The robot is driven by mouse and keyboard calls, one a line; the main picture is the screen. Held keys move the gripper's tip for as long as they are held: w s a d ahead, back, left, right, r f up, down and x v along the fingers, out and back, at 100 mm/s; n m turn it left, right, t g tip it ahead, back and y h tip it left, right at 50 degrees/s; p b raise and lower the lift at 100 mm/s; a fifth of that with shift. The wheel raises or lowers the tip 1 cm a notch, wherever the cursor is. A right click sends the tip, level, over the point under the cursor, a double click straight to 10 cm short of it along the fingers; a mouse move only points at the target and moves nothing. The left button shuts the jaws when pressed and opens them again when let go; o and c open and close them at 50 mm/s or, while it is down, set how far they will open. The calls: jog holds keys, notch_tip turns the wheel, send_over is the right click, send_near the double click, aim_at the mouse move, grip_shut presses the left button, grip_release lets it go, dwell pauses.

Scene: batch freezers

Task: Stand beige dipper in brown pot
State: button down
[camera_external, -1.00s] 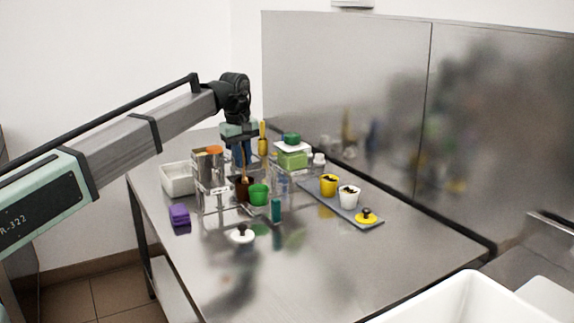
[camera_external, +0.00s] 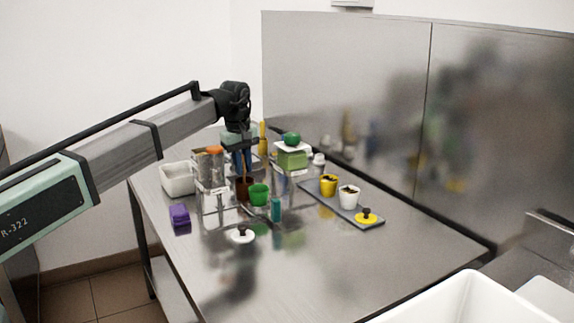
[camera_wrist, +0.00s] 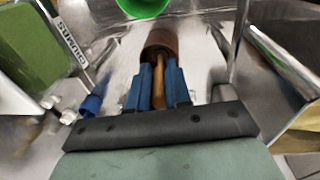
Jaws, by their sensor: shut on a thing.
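My gripper (camera_external: 243,160) points down over the brown pot (camera_external: 243,187), its blue fingers close above the rim. In the wrist view the blue fingers (camera_wrist: 158,88) are shut on the beige dipper (camera_wrist: 158,78), a tan wooden stick between them. The dipper's far end reaches to the brown pot (camera_wrist: 160,42) and appears to be inside its mouth. The fingers hide part of the dipper, so I cannot tell whether it touches the pot's bottom. In the external view the dipper is mostly hidden by the fingers.
A green pot (camera_external: 259,194) stands right beside the brown pot. Clear stands (camera_external: 213,201) are to the left, and a green box (camera_external: 292,160) on a stand is to the right. A white lid (camera_external: 242,234) lies in front. The table's front right is clear.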

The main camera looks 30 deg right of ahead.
jog(key=c, duration=1)
grip_release()
jog(key=shift+o, duration=0.4)
jog(key=o, duration=0.4)
jog(key=shift+r, duration=0.1)
jog(key=shift+r, duration=3.45)
